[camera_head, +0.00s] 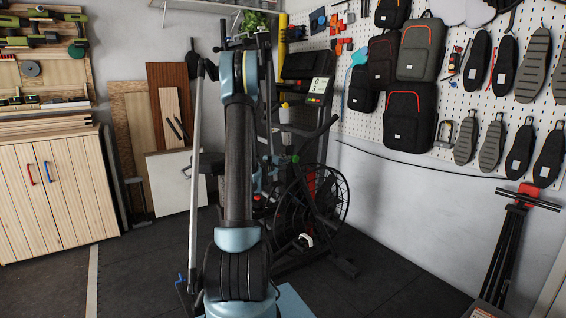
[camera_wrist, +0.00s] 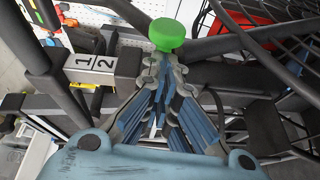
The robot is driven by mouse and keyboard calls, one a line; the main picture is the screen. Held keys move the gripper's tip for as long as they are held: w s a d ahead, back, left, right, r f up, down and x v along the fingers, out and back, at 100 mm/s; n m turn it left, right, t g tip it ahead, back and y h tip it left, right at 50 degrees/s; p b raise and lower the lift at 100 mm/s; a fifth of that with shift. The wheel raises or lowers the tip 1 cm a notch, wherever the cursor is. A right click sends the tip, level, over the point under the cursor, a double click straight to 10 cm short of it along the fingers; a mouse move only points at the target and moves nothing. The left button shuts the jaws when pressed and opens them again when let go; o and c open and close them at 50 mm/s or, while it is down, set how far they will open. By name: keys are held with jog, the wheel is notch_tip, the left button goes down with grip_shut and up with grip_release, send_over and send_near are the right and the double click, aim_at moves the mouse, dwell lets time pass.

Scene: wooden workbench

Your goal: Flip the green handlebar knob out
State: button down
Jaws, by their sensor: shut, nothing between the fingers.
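The green knob (camera_wrist: 166,34) shows large and round in the wrist view, at the upper middle, on the dark frame of an exercise bike. My gripper (camera_wrist: 165,62) is shut and empty. Its fingertips are right at the lower edge of the knob in the picture; I cannot tell whether they touch it. In the head view a small green spot (camera_head: 295,159) on the bike is probably the same knob. My own arm hides much of the bike there, and the gripper's fingers cannot be made out.
The exercise bike (camera_head: 318,205) with its round fan cage stands close around my arm. Dark bars and a plate marked 1 and 2 (camera_wrist: 93,64) lie near the fingers. A wooden cabinet (camera_head: 50,195) is at left, a pegboard wall (camera_head: 360,50) at right.

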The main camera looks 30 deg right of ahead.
jog(key=s, duration=0.3)
jog(key=shift+d, duration=0.1)
send_near(293, 158)
jog(key=w+a, duration=0.3)
jog(key=a, duration=0.2)
jog(key=shift+s+a+f, duration=0.2)
jog(key=shift+s+a, duration=0.2)
jog(key=shift+a, duration=0.1)
dwell(0.4)
